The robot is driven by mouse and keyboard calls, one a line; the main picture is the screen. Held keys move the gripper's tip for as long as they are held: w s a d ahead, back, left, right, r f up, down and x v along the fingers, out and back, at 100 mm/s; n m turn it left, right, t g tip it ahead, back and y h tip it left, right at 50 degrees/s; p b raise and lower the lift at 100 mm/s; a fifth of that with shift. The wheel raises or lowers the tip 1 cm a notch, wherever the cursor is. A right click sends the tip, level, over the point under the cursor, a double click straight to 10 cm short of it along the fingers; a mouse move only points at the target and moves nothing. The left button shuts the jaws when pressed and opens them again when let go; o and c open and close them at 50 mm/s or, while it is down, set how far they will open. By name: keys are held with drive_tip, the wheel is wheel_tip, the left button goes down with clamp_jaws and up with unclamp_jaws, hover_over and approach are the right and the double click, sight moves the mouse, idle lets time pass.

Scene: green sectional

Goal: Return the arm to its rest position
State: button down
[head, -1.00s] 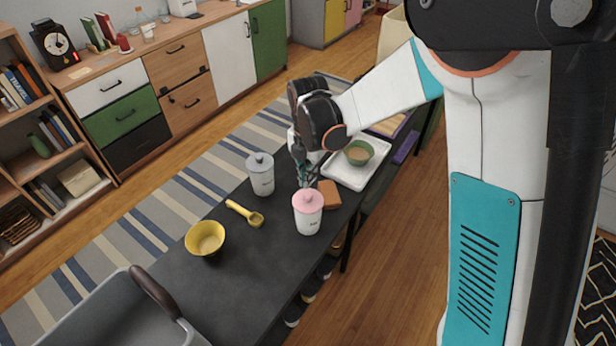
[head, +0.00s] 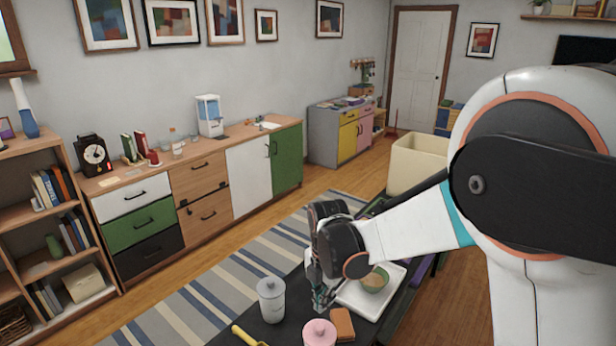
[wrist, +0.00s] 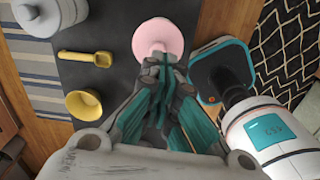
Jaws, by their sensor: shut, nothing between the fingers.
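My gripper (head: 320,299) points down over the dark table (head: 248,308), its fingers together and empty. In the head view it is between a white canister with a grey lid (head: 271,298) and a pink-lidded canister (head: 319,334). In the wrist view the closed fingertips (wrist: 164,68) show just below the pink lid (wrist: 158,36); I cannot tell whether they touch it. My arm is bent, with the forearm reaching left from the elbow over the table.
A white tray (head: 347,300) with a green bowl (head: 375,281) and a brown block (head: 343,322) are beside my gripper. A yellow scoop (wrist: 84,57) and yellow bowl (wrist: 84,104) lie farther along the table. A cream bin (head: 413,165) stands behind my forearm.

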drive_tip(key=s+d+r+m+t+b, duration=0.2)
drive_tip(key=s+d+r+m+t, duration=0.1)
drive_tip(key=s+d+r+m, duration=0.7)
drive_tip(key=s+d+r+m+t, duration=0.1)
drive_tip(key=s+d+m, duration=0.1)
drive_tip(key=s+m, duration=0.3)
drive_tip(key=s+d+r+m+t, duration=0.1)
drive_tip(key=s+m, duration=0.4)
drive_tip(key=m, duration=0.7)
drive_tip(key=shift+s+d+r+t, duration=0.3)
drive_tip(key=shift+d+t, duration=0.5)
drive_tip(key=shift+d, duration=0.55)
